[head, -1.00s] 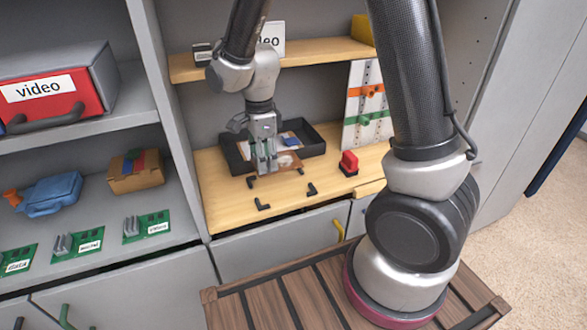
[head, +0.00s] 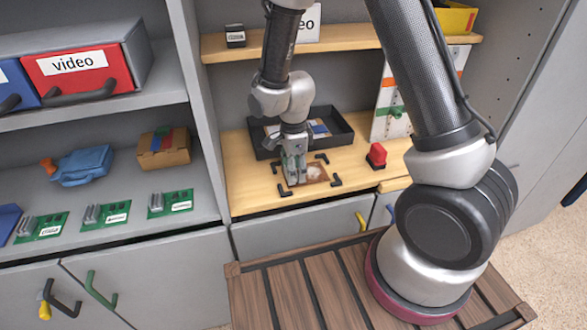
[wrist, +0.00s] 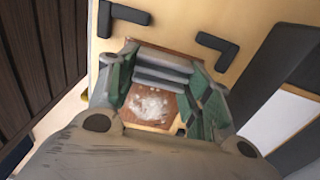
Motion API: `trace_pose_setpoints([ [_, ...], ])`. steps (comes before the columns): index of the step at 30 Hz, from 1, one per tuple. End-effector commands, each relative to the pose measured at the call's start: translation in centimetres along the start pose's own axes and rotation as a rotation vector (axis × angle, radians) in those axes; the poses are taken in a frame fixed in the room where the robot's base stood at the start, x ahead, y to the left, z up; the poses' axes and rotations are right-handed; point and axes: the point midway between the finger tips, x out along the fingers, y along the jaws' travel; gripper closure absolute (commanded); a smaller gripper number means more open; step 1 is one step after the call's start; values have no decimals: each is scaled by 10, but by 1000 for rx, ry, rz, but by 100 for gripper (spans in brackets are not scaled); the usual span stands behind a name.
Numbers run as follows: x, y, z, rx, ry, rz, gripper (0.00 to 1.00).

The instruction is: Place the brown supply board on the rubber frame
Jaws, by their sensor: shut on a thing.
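The brown supply board (head: 315,174) has a whitish patch and grey fins; it also shows in the wrist view (wrist: 152,104). My gripper (head: 295,178) is shut on the board at its grey fins, with one green-padded finger on each side. The rubber frame is a set of black corner pieces on the wooden counter, one at the front right (head: 336,181); two show in the wrist view, one of them at upper right (wrist: 216,46). The board is among the corners, low over the counter. Whether it touches the counter I cannot tell. My fingers hide part of it.
A black tray (head: 341,136) with items in it stands just behind the frame. A red button block (head: 376,155) is to the right. A pegboard (head: 388,118) stands behind that. A shelf with green boards (head: 102,215) is at the left, past a grey divider.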

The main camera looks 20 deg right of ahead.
Motion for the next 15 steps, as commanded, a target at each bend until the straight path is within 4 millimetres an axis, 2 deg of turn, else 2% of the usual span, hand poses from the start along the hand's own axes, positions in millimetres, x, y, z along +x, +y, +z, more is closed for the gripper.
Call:
trace_pose_setpoints([
  [4,2,0,0,0,0,1,77],
  [5,3,0,0,0,0,1,49],
  [8,2,0,0,0,0,0,30],
  [15,2,0,0,0,0,0,29],
])
